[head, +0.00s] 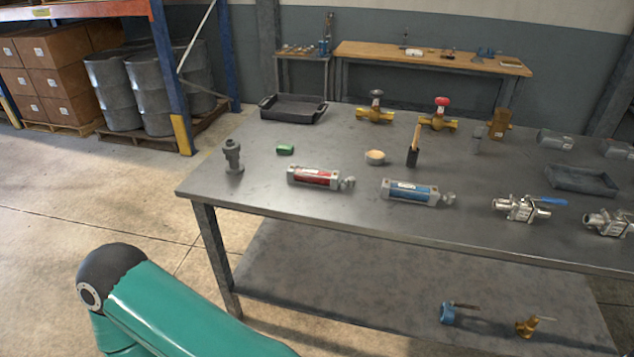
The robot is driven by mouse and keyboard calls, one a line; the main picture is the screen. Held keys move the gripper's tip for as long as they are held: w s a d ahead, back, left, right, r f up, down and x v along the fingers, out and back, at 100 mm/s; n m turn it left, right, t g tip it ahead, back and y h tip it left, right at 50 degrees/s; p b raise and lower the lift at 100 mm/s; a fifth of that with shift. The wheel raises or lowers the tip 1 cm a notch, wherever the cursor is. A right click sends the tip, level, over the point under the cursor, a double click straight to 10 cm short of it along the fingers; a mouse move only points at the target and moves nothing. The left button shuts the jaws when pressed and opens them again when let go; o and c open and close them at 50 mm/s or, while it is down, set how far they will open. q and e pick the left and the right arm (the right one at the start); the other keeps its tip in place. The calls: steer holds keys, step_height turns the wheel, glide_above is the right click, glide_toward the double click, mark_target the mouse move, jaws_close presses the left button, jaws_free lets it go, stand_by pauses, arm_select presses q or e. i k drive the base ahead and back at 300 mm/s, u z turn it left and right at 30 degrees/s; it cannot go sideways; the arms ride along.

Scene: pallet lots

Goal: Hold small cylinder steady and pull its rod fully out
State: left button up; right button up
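Two small cylinders lie on the grey metal table (262,196). One has a red label (314,178) and lies left of centre. The other has a blue label (409,192) and lies to its right. Each has a short grey rod end at its right, the red one's rod end (348,183) and the blue one's rod end (449,198). Both rods look pushed in. I cannot tell which cylinder the task means. Neither of my grippers is in view, and nothing touches either cylinder.
A grey fitting (233,156), green block (285,150), small round tin (375,157) and brush (413,147) stand nearby. Steel valves (520,208) lie right. A black tray (293,107) and brass valves (375,113) are behind. The table's front left corner is clear.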

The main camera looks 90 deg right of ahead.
mark_target(449, 197)
steer(key=u, duration=0.45)
steer(key=i, duration=0.2)
steer(key=z, duration=2.65)
steer(key=i, duration=0.15)
steer(key=z, duration=1.05)
steer(key=k, duration=0.4)
steer(key=z, duration=0.5)
steer(key=i, duration=1.35)
steer(key=u, duration=0.35)
